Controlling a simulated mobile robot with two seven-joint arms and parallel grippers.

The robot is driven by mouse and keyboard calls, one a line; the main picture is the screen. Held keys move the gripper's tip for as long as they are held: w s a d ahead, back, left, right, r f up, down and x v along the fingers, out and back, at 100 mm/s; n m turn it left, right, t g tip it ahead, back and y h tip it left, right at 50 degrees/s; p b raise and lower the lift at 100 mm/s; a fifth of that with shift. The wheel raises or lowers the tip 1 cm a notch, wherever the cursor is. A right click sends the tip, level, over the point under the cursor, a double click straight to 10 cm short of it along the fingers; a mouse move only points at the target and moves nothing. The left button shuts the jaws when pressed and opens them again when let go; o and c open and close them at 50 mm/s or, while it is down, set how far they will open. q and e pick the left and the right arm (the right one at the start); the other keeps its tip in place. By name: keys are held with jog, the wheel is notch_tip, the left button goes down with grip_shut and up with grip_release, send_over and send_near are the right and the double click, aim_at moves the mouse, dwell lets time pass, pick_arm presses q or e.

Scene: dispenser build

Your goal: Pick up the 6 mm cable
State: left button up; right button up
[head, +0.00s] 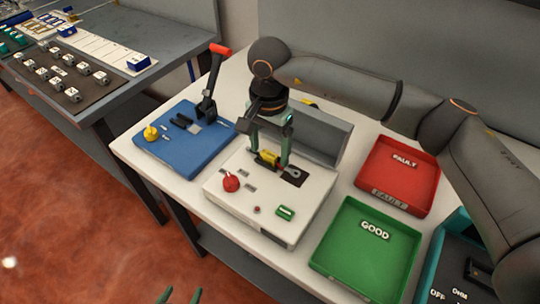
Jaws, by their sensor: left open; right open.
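I cannot clearly identify the 6 mm cable. A small yellow and dark piece (267,158) sits on top of the white test box (235,205), in the middle of the table. My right gripper (269,161) points down over that box. Its green fingers are apart, one on each side of the yellow piece. Whether they touch it cannot be told. My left gripper (181,296) shows only as two green fingertips at the bottom edge, apart and empty, low in front of the table.
A blue fixture (180,155) with a red-handled lever (213,80) stands left of the white box. A grey side table (160,70) holds small parts.

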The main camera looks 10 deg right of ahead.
jog(key=shift+f, duration=0.1)
jog(key=shift+c, duration=0.2)
grip_shut()
dwell(0.5)
